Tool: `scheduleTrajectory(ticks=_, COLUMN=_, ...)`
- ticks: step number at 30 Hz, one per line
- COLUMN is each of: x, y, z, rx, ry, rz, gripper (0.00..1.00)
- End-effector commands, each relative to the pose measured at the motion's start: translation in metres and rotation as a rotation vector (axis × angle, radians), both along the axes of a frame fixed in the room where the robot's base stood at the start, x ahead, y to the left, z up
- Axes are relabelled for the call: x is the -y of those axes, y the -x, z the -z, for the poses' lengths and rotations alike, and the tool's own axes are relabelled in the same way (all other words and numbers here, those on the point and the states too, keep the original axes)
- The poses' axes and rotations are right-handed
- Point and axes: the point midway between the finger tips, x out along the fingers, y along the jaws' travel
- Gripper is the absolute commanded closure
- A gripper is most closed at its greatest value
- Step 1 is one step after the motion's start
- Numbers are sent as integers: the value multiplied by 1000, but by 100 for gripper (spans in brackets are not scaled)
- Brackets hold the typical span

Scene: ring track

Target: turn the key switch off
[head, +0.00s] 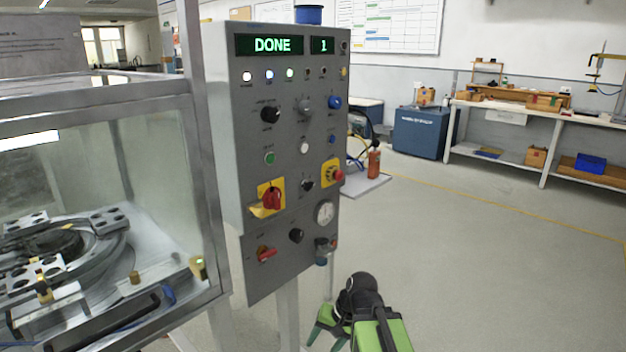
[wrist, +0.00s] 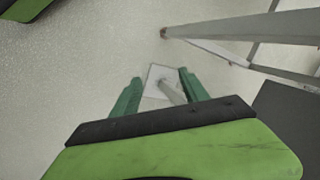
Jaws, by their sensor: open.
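The grey control panel (head: 240,150) stands left of centre in the head view, with several knobs and buttons. A small grey switch (head: 305,104) in its upper row may be the key switch; its exact setting is too small to tell. The panel's left display (head: 272,45) reads DONE and the right one (head: 323,45) reads 1. My gripper (head: 326,332) is low, below and right of the panel, apart from it. In the wrist view my gripper (wrist: 161,80) has its green fingers spread with nothing held. The panel face does not show there.
A glass-walled machine enclosure (head: 150,150) stands left of the panel. A red-and-yellow rotary switch (head: 271,198) and a red emergency button (head: 334,175) stick out of the panel. A blue cabinet (head: 419,132) and workbench are behind. The floor (head: 480,260) at right is clear.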

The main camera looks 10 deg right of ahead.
Motion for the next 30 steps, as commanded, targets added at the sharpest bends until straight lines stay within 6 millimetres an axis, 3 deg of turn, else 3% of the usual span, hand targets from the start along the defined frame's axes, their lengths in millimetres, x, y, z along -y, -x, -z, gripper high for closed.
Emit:
scheduleTrajectory(ticks=1, x=2, y=-16, z=-57, rx=23, ry=-161, rz=164, gripper=47)
scheduleTrajectory(ticks=4, x=13, y=-53, z=-147, rx=45, ry=-539, rz=499, gripper=47)
scheduleTrajectory(ticks=6, x=34, y=-74, z=-211, rx=37, ry=-801, rz=700, gripper=47)
scheduleTrajectory(ticks=9, x=74, y=-92, z=-287, rx=4, ry=-1128, rz=910, gripper=47)
scheduleTrajectory(ticks=12, x=107, y=-99, z=-335, rx=-32, ry=-1354, rz=1026, gripper=47)
scheduleTrajectory(ticks=15, x=124, y=-101, z=-354, rx=-57, ry=-1465, rz=1071, gripper=47)
scheduleTrajectory(ticks=20, x=125, y=-103, z=-355, rx=-64, ry=-1488, rz=1079, gripper=47)
scheduleTrajectory(ticks=23, x=118, y=-113, z=-355, rx=-66, ry=-1487, rz=1076, gripper=47)
scheduleTrajectory(ticks=30, x=84, y=-160, z=-355, rx=-67, ry=-1484, rz=1073, gripper=47)
